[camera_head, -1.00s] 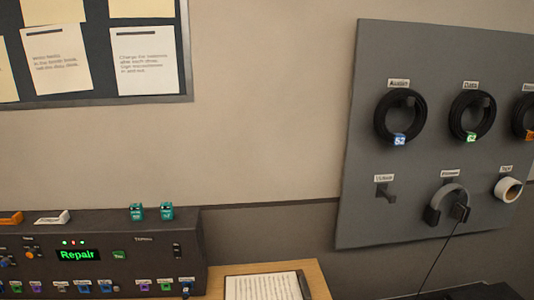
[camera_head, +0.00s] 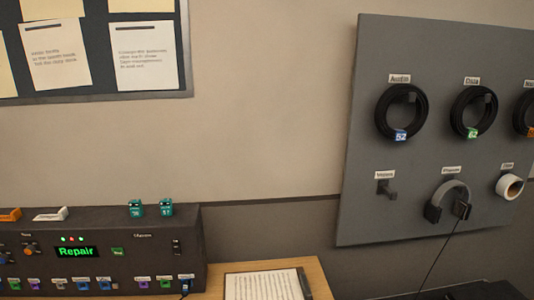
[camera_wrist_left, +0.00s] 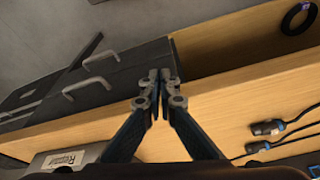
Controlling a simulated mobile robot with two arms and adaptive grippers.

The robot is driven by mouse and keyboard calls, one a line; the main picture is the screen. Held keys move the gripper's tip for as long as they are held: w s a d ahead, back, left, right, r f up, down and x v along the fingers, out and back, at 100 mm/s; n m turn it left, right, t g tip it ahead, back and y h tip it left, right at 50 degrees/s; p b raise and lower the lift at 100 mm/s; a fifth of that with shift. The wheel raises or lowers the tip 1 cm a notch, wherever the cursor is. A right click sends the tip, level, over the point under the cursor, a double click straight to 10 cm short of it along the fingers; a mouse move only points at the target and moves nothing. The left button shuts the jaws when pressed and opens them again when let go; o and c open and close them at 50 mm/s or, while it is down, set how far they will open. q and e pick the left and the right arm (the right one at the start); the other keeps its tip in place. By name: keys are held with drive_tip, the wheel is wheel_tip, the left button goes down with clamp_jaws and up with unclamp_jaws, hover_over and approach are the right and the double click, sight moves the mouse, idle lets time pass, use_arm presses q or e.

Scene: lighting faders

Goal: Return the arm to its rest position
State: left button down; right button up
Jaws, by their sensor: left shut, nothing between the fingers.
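My left gripper (camera_wrist_left: 160,82) shows in the left wrist view with its two fingertips together and nothing between them. It hangs in front of a wooden desk edge (camera_wrist_left: 225,95) and dark drawers with pale handles. It does not show in the head view. My right gripper is in neither current view.
A grey board (camera_head: 430,150) carries coiled cables, headphones (camera_head: 450,200) and a tape roll (camera_head: 509,186). A clipboard (camera_head: 265,285) lies on the desk. Cable plugs (camera_wrist_left: 265,128) lie near the left gripper's right side in the wrist view.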

use_arm(q)
drive_tip(key=s+f+g+b, duration=0.1)
drive_tip(key=s+f+b, duration=0.1)
drive_tip(key=f, duration=1.1)
drive_tip(key=s+f+b, duration=0.2)
drive_tip(key=s+f, duration=0.1)
drive_tip(key=f, duration=1)
drive_tip(key=s+a+f+g+b, duration=0.1)
drive_tip(key=s+a+f+b, duration=0.2)
drive_tip(key=s+f, duration=1.2)
wheel_tip(320, 180, down, 3)
drive_tip(key=shift+s+a+r+b, duration=0.15)
drive_tip(key=shift+s+b, duration=0.1)
drive_tip(key=shift+b, duration=0.35)
use_arm(e)
wheel_tip(320, 180, down, 9)
drive_tip(key=shift+r, duration=0.2)
drive_tip(key=shift+c, duration=0.5)
